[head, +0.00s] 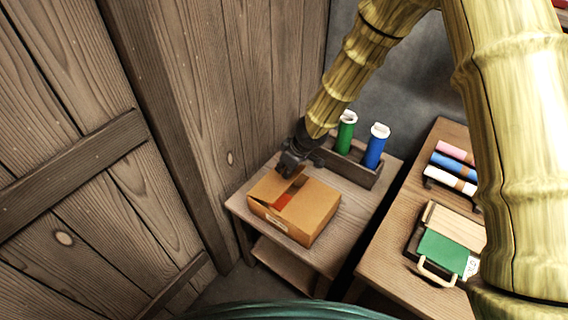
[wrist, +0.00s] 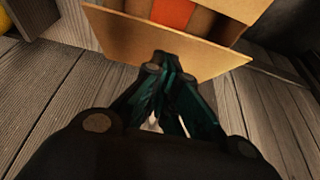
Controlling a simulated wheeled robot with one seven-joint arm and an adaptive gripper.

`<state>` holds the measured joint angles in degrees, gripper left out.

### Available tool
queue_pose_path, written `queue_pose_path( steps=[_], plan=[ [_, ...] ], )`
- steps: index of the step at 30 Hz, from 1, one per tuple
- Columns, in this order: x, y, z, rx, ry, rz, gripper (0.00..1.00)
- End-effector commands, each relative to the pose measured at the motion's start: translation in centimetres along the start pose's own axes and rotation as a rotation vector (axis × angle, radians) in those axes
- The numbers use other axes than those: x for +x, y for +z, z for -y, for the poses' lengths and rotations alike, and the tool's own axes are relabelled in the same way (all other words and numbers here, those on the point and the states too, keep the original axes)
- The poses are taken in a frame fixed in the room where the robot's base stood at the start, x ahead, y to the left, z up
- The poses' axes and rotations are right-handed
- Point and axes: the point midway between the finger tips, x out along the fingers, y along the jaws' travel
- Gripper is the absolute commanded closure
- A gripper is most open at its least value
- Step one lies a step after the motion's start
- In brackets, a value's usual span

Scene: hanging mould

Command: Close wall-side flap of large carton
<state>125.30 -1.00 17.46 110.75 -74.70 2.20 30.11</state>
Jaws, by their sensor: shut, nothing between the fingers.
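The large carton (head: 312,211) is a brown cardboard box on a small wooden table. Its right top panel lies flat. The wall-side flap (head: 266,187) is on the left, with a gap showing something red between the two. In the wrist view the flap (wrist: 112,38) is a broad tan panel just ahead of my fingers, with the carton's opening and a red-orange item beyond it. My gripper (head: 289,170) is shut and empty at the carton's wall-side back edge. In the wrist view its fingertips (wrist: 158,62) overlap the flap's near edge; I cannot tell whether they touch.
A plank wall (head: 190,110) stands close on the left. A wooden tray (head: 362,172) with a green bottle (head: 345,135) and a blue bottle (head: 375,148) sits behind the carton. A second table (head: 390,245) on the right holds coloured rolls (head: 452,170) and a green-topped case (head: 442,248).

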Motion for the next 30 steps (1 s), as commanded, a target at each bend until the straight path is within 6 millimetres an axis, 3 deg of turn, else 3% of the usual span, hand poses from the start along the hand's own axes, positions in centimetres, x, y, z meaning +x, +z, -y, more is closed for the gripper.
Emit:
queue_pose_path(
  steps=[30],
  plan=[
    [1.8,1.7,0.0,0.0,-0.001,-0.031,1.0]
  ],
)
